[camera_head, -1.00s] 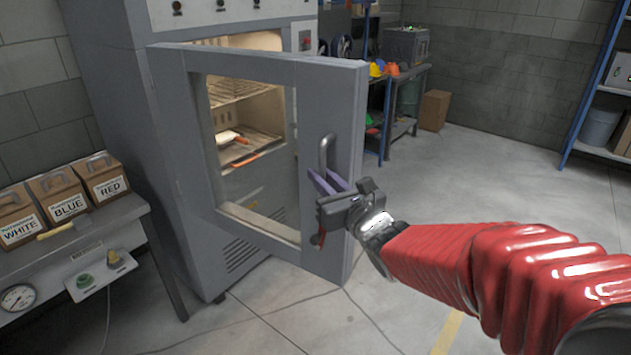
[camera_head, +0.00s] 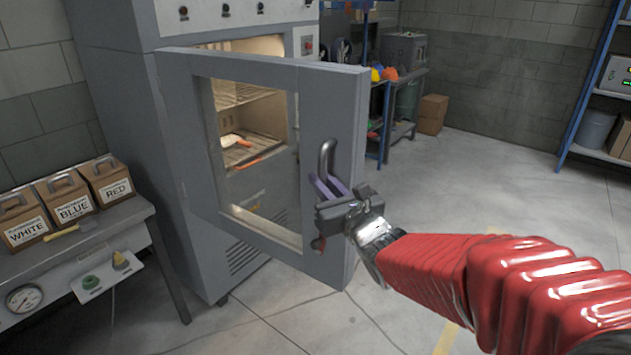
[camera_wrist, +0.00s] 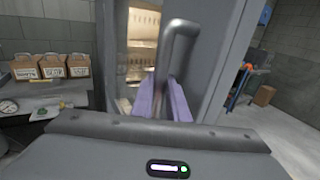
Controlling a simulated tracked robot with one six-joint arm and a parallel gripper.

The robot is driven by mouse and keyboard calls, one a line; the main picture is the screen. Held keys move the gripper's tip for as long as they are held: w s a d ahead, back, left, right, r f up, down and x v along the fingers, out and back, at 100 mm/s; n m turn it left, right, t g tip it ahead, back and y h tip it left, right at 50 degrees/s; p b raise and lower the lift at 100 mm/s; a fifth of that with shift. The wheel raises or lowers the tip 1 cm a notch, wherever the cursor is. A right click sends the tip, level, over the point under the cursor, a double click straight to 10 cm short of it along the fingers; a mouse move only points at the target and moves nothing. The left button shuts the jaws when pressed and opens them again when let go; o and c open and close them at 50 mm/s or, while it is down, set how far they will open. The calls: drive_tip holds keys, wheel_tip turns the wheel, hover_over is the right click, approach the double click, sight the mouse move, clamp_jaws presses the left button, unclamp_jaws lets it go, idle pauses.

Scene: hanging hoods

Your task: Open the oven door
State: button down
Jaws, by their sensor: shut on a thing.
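The grey oven door (camera_head: 330,110) stands partly open, swung out from the oven (camera_head: 110,110) on its left-side hinge. Its window and the gap above it show the lit inside with racks. The door's vertical bar handle (camera_head: 324,160) is on its right part. In the wrist view the handle (camera_wrist: 178,45) rises between the purple fingers (camera_wrist: 165,98).
A bench (camera_head: 130,212) with boxes labelled WHITE (camera_head: 25,228), BLUE (camera_head: 68,204) and RED (camera_head: 108,182) stands to the left. A workbench and a cardboard box (camera_head: 432,114) are behind the door. A blue-framed shelf (camera_head: 590,80) is at the right. The floor right of the door is clear.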

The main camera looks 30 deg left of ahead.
drive_tip(key=c, duration=1.8)
unclamp_jaws()
drive_tip(key=shift+d, duration=0.1)
drive_tip(key=shift+o, duration=0.3)
drive_tip(key=shift+s, duration=0.1)
drive_tip(key=v, duration=1.3)
drive_tip(key=shift+s+d, duration=0.2)
drive_tip(key=shift+d, duration=0.1)
drive_tip(key=shift+c, duration=0.3)
